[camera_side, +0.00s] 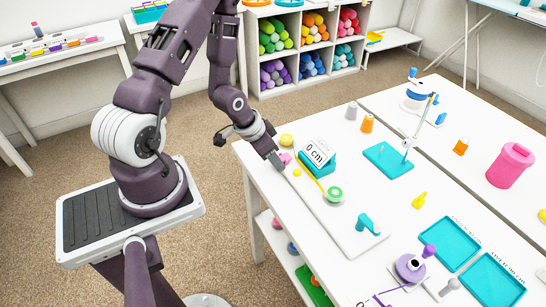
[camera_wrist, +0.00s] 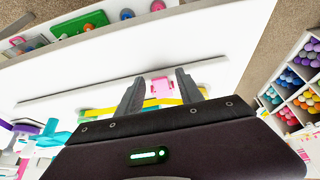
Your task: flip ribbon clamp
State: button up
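The pink ribbon clamp (camera_side: 285,158) sits at the left end of a long white board on the near table. In the wrist view, the pink clamp (camera_wrist: 161,87) shows between my fingers, with gaps on both sides. My gripper (camera_side: 277,161) is low at the table's left edge, right by the clamp. In the wrist view, my gripper (camera_wrist: 159,77) is open. A yellow ribbon (camera_side: 311,179) runs along the board from near the clamp to a green spool (camera_side: 335,194). The ribbon (camera_wrist: 98,113) also crosses the wrist view, partly hidden behind my fingers and gripper body.
A teal stand with a "0 cm" display (camera_side: 318,154) stands beside the ribbon. A teal crank-shaped piece (camera_side: 366,222) is at the board's other end. Teal trays (camera_side: 448,243) lie to the right.

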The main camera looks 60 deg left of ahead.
jog(key=shift+v, duration=2.1)
notch_tip(320, 180, up, 8)
jog(key=shift+s, duration=0.15)
jog(key=shift+f, duration=0.1)
notch_tip(320, 180, up, 14)
jog(key=d+n+t+y, duration=0.1)
jog(key=t+y, duration=0.1)
jog(key=y, duration=0.1)
jog(key=s+d+r+m+g+h, duration=0.1)
jog(key=s+d+r+h, duration=0.2)
jog(key=s+d, duration=0.9)
jog(key=v, duration=0.2)
jog(key=shift+s+r, duration=0.2)
jog(key=shift+r, duration=0.1)
